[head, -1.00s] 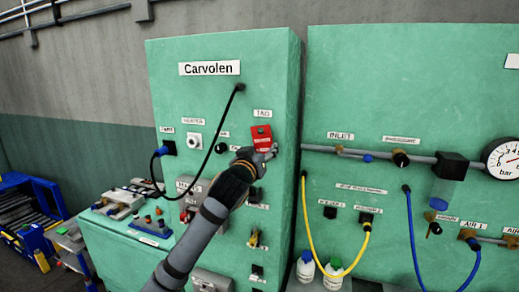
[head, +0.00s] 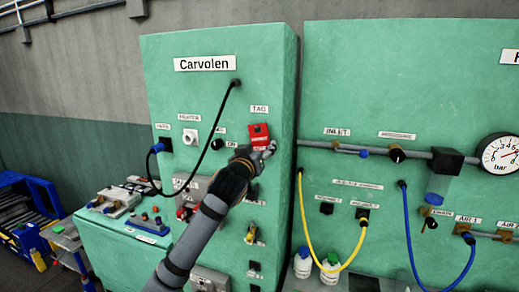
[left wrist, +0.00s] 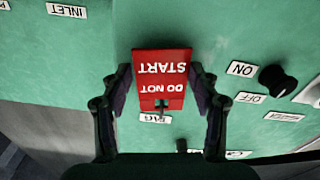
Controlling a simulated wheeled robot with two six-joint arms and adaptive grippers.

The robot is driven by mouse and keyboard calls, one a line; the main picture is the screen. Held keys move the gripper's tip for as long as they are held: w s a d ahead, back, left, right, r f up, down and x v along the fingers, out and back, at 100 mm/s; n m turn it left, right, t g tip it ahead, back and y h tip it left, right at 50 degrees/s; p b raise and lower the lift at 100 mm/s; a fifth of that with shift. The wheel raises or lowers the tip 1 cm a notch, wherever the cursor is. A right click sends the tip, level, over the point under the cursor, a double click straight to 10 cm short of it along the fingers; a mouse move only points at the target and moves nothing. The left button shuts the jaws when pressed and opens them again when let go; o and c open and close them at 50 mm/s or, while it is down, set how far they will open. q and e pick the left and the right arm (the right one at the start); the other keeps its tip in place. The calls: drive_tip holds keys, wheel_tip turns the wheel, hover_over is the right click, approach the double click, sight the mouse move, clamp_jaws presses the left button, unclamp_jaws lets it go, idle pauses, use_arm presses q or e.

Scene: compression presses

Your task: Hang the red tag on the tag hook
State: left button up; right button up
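The red tag (head: 259,137) is in front of the left green cabinet, just below its TAG label. In the left wrist view the red tag (left wrist: 162,72) appears upside down, reading DO NOT START. The tag hook (left wrist: 161,103) shows as a small dark piece at the slot in the tag's upper end. Whether it passes through the slot is hard to tell. My left gripper (head: 266,149) is at the tag's lower part. In the wrist view its fingers (left wrist: 162,75) lie along both side edges and appear to touch them near the tips. My right gripper is out of view.
A black cable (head: 212,140) hangs in an arc left of the tag. A black knob (left wrist: 278,81) with ON and OFF labels is beside it in the wrist view. The right cabinet (head: 400,80) carries a pipe, gauge (head: 500,154) and yellow and blue hoses.

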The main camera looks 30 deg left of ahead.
use_arm(q)
drive_tip(key=o, duration=0.3)
drive_tip(key=v, duration=0.7)
drive_tip(key=shift+s, duration=0.25)
drive_tip(key=shift+d, duration=0.1)
